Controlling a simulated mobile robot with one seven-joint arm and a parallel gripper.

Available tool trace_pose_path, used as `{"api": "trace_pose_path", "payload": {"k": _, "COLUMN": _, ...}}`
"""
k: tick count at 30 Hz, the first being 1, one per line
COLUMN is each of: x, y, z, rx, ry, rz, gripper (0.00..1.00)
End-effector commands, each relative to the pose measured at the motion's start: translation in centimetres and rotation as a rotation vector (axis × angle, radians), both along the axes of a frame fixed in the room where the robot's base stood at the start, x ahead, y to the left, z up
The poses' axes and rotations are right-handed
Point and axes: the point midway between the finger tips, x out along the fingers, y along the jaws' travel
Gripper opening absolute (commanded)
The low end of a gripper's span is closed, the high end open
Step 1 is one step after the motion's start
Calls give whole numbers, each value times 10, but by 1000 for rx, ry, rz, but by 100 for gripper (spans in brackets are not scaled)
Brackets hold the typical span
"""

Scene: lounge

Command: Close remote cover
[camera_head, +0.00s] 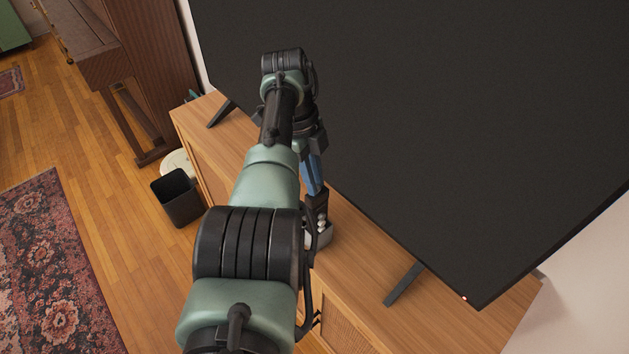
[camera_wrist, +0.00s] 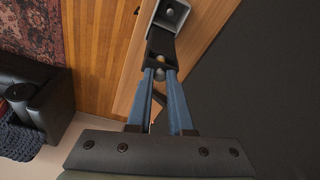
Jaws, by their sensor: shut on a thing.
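The remote (camera_head: 322,238) is a small grey and black object on the wooden cabinet top below the television, partly hidden by my arm. Whitish rounded ends show in it, perhaps batteries. A black piece (camera_head: 316,201), apparently its cover, rises from it. My gripper (camera_head: 316,188) points down with its blue fingers at this piece. In the wrist view, the fingertips (camera_wrist: 160,73) are close together on the near end of the black piece (camera_wrist: 162,46). The grey box-like end of the remote (camera_wrist: 171,13) shows beyond. The exact contact and the cover's hinge are hard to make out.
The large black television (camera_head: 440,120) stands close to the right of my arm, on feet such as this one (camera_head: 404,284). The wooden cabinet (camera_head: 375,260) has bare top around the remote. A black bin (camera_head: 177,197) and a patterned rug (camera_head: 50,270) are on the floor at left.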

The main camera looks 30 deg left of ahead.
Motion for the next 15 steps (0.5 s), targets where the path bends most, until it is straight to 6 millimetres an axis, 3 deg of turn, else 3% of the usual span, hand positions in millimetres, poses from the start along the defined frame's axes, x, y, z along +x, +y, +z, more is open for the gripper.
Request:
{"api": "trace_pose_path", "payload": {"k": 8, "x": -1, "y": 0, "z": -2, "rx": -1, "ry": 4, "rz": 1, "gripper": 0}}
{"api": "trace_pose_path", "payload": {"k": 9, "x": -1, "y": 0, "z": -2, "rx": 0, "ry": 4, "rz": 1, "gripper": 21}}
{"api": "trace_pose_path", "payload": {"k": 14, "x": -1, "y": 0, "z": -2, "rx": 0, "ry": 3, "rz": 0, "gripper": 49}}
{"api": "trace_pose_path", "payload": {"k": 15, "x": -1, "y": 0, "z": -1, "rx": 0, "ry": 3, "rz": 0, "gripper": 50}}
